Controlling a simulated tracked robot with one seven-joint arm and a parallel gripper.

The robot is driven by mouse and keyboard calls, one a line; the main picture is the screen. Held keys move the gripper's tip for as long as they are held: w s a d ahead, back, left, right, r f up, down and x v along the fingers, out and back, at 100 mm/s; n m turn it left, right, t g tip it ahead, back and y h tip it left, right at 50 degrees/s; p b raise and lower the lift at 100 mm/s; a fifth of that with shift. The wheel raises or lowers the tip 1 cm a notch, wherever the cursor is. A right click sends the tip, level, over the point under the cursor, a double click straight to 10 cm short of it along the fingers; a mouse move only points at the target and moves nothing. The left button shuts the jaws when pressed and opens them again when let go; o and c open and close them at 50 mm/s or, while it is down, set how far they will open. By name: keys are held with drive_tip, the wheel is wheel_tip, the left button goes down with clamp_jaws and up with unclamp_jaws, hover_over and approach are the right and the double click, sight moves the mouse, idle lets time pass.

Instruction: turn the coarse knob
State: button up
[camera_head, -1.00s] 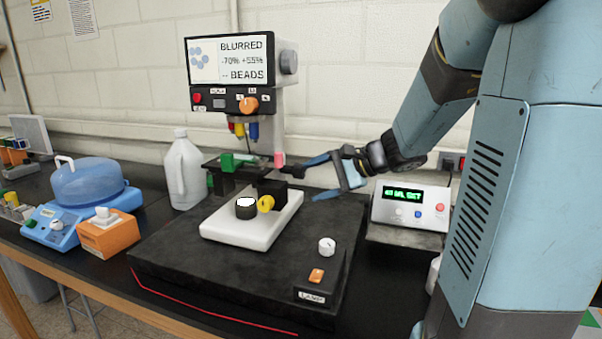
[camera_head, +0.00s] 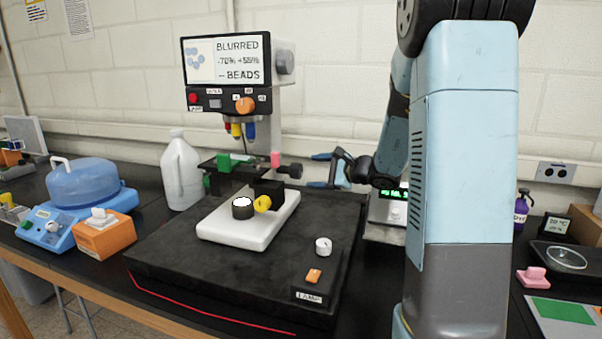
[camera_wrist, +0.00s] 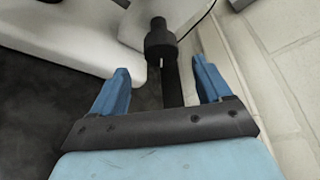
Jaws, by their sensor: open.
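A microscope with a screen (camera_head: 227,60) reading "BLURRED -70% +55% BEADS" stands on a black slab. A black knob (camera_head: 290,171) sticks out right of its stage; in the wrist view a black knob (camera_wrist: 160,42) lies just beyond my fingertips, between their lines. On the white base are a black knob with a white top (camera_head: 243,208) and a yellow knob (camera_head: 263,203). I cannot tell by a label which knob is the coarse one. My gripper (camera_head: 316,171) is open and empty, right of the stage-side knob and apart from it; the wrist view shows both blue fingers (camera_wrist: 160,68).
A lamp box (camera_head: 318,285) with a white dial and orange switch sits front right on the black slab (camera_head: 170,262). A white jug (camera_head: 182,172) stands left. A display box (camera_head: 387,212) is partly hidden behind my arm. The wall is close behind.

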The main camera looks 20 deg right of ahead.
sight(300, 172)
drive_tip(key=x, duration=0.8)
drive_tip(key=shift+s, duration=0.1)
drive_tip(key=c, duration=1)
drive_tip(key=shift+f+m+g, duration=0.15)
drive_tip(key=shift+m+g, duration=0.45)
drive_tip(key=shift+m, duration=0.3)
drive_tip(key=shift+s, duration=0.1)
drive_tip(key=o, duration=0.9)
drive_tip(key=shift+o, duration=0.5)
